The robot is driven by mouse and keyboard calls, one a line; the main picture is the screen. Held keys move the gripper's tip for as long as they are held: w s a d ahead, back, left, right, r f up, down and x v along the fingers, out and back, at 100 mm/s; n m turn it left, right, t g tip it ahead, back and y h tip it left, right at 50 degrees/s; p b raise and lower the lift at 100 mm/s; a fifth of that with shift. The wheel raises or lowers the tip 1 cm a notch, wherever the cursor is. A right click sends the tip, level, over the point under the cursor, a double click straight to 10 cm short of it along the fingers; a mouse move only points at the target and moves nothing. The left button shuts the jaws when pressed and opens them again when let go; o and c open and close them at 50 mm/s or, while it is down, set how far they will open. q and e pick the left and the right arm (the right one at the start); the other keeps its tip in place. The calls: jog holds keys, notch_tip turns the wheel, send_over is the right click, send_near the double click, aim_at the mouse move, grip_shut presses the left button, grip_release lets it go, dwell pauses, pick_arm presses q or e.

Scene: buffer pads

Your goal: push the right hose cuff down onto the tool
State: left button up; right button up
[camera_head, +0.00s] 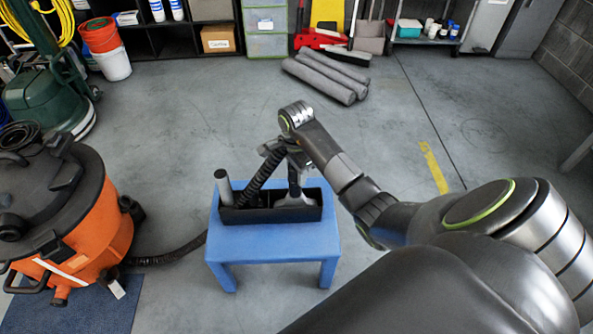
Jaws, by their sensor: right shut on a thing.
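My right gripper (285,152) is above a black tray (270,214) on a small blue table (272,243). It is shut at the upper end of a black ribbed hose (263,175); the hose cuff itself is mostly hidden by the gripper and wrist. Below the gripper, a grey tool with a wide flared foot (295,200) stands upright in the right part of the tray. Its top reaches up close to the gripper; I cannot tell whether cuff and tool touch. A grey tube (224,187) leans in the tray's left end. My left gripper is not in view.
An orange and black vacuum (85,225) stands at the left, its hose (170,254) running toward the table. Grey rolls (325,77) lie on the floor behind. Shelves line the back wall. The floor around the table is mostly clear.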

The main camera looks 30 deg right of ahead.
jog(key=shift+f, duration=0.2)
jog(key=o, duration=1.3)
jog(key=shift+c, duration=0.2)
